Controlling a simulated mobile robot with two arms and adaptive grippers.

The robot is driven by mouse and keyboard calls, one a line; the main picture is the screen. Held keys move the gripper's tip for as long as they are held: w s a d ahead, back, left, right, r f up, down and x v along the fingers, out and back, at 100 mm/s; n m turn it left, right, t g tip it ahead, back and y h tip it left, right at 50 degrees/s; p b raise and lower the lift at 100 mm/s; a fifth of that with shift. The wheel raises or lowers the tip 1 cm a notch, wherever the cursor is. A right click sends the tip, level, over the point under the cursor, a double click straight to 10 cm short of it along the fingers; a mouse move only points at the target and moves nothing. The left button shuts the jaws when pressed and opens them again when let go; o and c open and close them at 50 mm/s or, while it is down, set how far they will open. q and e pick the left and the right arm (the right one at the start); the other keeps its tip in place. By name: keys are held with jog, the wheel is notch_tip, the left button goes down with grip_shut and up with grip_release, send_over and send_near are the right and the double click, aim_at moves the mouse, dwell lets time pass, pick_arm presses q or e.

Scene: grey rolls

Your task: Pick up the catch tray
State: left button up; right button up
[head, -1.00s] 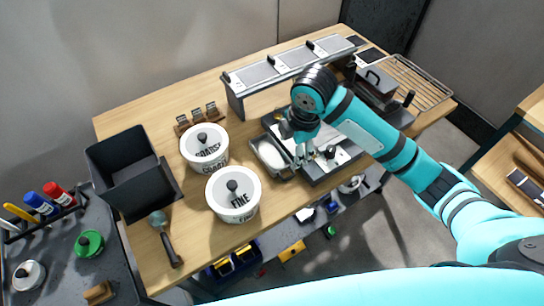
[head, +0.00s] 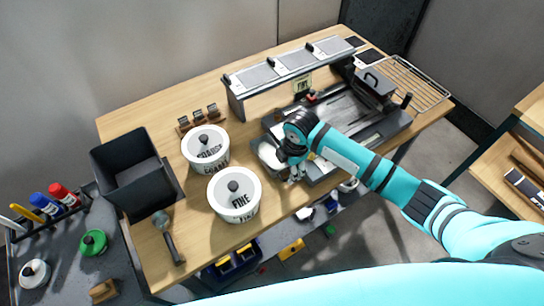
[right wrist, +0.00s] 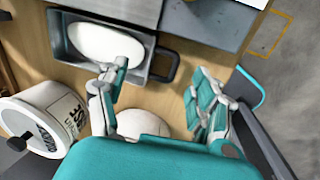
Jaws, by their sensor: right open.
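The catch tray is a grey rectangular tray with a pale heap in it and a dark loop handle. In the head view the tray (head: 261,163) is partly hidden by my right arm, between the pots and the slicer-like machine. In the right wrist view the tray (right wrist: 62,48) is at the upper left, its handle (right wrist: 173,66) on the right. My right gripper (right wrist: 160,82) is open, with its fingers apart near the handle and nothing visibly held. In the head view the gripper (head: 295,174) is by the tray's front end. My left gripper is not in view.
The FINE pot (head: 233,208) and COARSE pot (head: 206,157) stand left of the tray. The dark machine (head: 350,115) is on its right. A black bin (head: 140,185) and a scoop (head: 170,245) are further left. A pale round thing (right wrist: 140,123) shows below the fingers.

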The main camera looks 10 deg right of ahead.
aim_at(286, 176)
notch_tip(286, 176, down, 4)
jog(key=shift+w+f+p, duration=0.15)
jog(key=shift+f+p, duration=0.05)
jog(key=shift+p, duration=0.2)
jog(key=shift+c, duration=0.2)
grip_shut()
